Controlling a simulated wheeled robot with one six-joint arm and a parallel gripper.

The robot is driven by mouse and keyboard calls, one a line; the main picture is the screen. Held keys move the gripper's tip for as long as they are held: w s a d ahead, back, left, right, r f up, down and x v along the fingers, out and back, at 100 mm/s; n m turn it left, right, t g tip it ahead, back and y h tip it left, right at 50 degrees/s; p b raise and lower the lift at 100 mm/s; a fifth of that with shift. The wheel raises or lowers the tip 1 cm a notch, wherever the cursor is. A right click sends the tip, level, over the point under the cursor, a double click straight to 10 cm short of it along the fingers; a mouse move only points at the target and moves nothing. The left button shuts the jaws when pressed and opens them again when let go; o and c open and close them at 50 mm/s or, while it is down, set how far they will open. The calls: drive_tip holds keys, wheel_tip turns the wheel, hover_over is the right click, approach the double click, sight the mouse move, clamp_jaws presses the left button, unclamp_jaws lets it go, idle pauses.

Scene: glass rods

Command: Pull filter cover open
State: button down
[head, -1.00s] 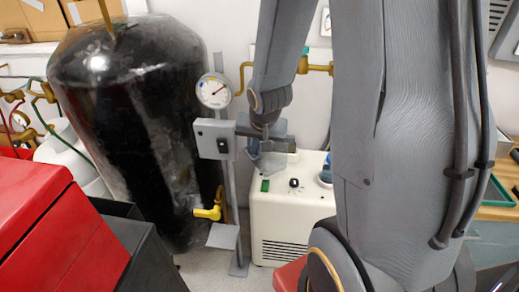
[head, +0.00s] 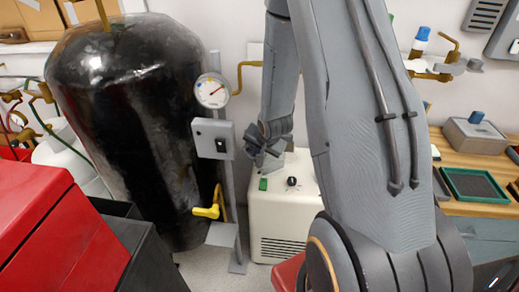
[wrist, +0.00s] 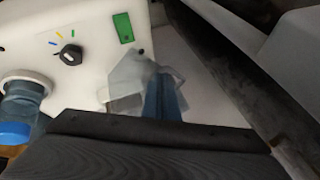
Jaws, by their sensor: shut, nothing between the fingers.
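The white machine (head: 283,213) stands on the floor beside the black tank, with a green switch (head: 263,184) and a black knob (head: 292,181) on its face. My gripper (head: 258,158) is shut and empty above the machine's top left part, near the green switch. I cannot tell which part is the filter cover.
A large black tank (head: 130,130) stands at left, with a gauge (head: 212,91), a grey switch box (head: 213,138) and a yellow valve (head: 208,211) beside it. A red cabinet (head: 40,220) is at lower left. A green tray (head: 474,184) lies on the right bench.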

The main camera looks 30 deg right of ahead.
drive_tip(key=shift+x, duration=1.95)
drive_tip(key=w+a, duration=0.3)
drive_tip(key=shift+w+a+b, duration=0.25)
drive_tip(key=shift+w+b, duration=0.05)
drive_tip(key=shift+r, duration=0.1)
